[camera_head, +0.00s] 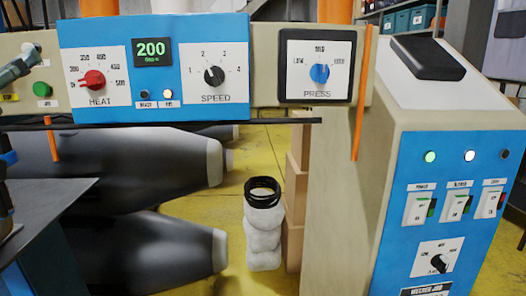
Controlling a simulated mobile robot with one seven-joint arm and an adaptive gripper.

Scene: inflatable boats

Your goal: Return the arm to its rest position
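I cannot make out my gripper or its fingertips anywhere in the head view. Dark and blue parts show cut off at the left edge, and I cannot tell what they belong to. A welding machine fills the upper picture, with a blue control panel (153,68) that has a red HEAT knob (93,80), a black SPEED knob (214,76) and a green display (152,50) reading 200. A blue PRESS knob (320,73) sits right of it.
A beige cabinet (350,215) with lit switches stands at the right. Dark grey inflatable tubes (130,165) lie behind the panel at the left. A wrapped white column with black rings (263,225) stands by cardboard boxes (295,200). Some yellow floor (195,190) shows between.

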